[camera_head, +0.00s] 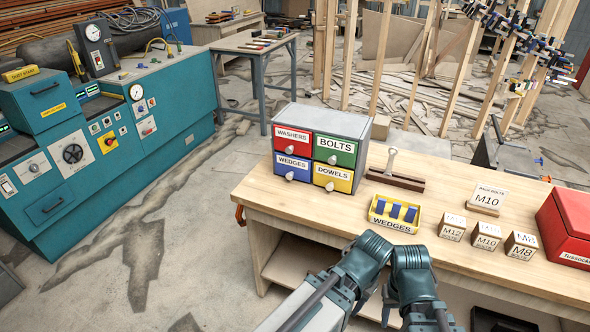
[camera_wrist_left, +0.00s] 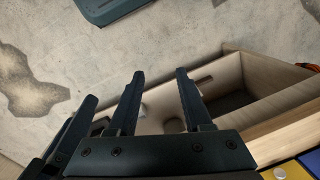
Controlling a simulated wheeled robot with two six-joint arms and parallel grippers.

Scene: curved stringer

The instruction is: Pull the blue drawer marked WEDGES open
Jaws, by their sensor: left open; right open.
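The blue WEDGES drawer (camera_head: 291,168) is the lower left of four drawers in a grey cabinet (camera_head: 345,121) on the bench. Its front is flush with the others, so it looks shut, and it has a pale knob. A strip of blue drawer front (camera_wrist_left: 312,159) shows at the lower right corner of the left wrist view. My left gripper (camera_wrist_left: 160,75) is open and empty, its two dark fingers apart over the bench's front side. My right gripper (camera_head: 415,318) is at the bottom of the head view, in front of the bench and away from the drawer; its fingertips are unclear.
A yellow tray of blue wedges (camera_head: 395,214) stands on the bench right of the drawers. A wooden block (camera_head: 396,179), small labelled boxes (camera_head: 487,236) and a red box (camera_head: 570,228) stand further right. The floor left of the bench (camera_head: 190,240) is clear.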

